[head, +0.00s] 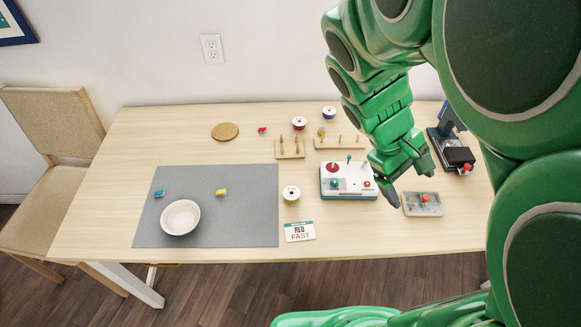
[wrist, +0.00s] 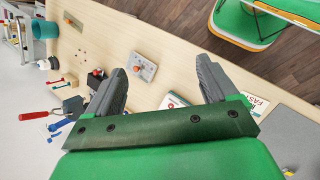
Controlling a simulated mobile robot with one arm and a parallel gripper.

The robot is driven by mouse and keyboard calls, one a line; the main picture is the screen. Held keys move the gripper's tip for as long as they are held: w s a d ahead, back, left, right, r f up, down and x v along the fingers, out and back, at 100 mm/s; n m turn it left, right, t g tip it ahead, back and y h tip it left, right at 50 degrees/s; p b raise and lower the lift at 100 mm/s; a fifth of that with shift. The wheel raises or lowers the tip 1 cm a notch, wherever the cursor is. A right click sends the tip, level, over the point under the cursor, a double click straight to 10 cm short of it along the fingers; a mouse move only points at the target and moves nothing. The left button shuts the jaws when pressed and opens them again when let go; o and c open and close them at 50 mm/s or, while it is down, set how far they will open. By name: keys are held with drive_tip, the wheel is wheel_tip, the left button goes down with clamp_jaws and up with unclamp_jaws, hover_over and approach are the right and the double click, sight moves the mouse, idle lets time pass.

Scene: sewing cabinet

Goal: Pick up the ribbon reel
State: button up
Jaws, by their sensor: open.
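Three reels stand on the table in the head view: a red-wound one (head: 299,123) and a blue-wound one (head: 329,112) at the back, and a pale one (head: 291,193) beside the grey mat. I cannot tell which is the ribbon reel. My gripper (head: 406,178) is open and empty above the right part of the table, right of all three reels, near a white box with knobs (head: 348,182). In the wrist view my gripper's (wrist: 160,66) two fingers are spread with nothing between them. I make out no reel there.
A grey tray (head: 409,211) with an orange piece lies below my gripper. A dark device (head: 455,155) stands at the right. Peg racks (head: 289,155) stand behind the box. The grey mat (head: 240,225) holds a white bowl (head: 180,217).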

drive_tip(key=w+a+f+n+t+h, duration=0.2)
drive_tip(key=w+a+f+n+h, duration=0.2)
drive_tip(key=w+a+f+n, duration=0.25)
drive_tip(key=n+t, duration=1)
drive_tip(key=n, duration=0.6)
approach(289, 195)
drive_tip(key=shift+w+d+f+m+y, duration=0.15)
drive_tip(key=shift+w+d+m+y, duration=0.2)
drive_tip(key=shift+w+d, duration=0.35)
drive_tip(key=shift+x, duration=3.85)
drive_tip(key=shift+s+d, duration=0.1)
drive_tip(key=c, duration=1.1)
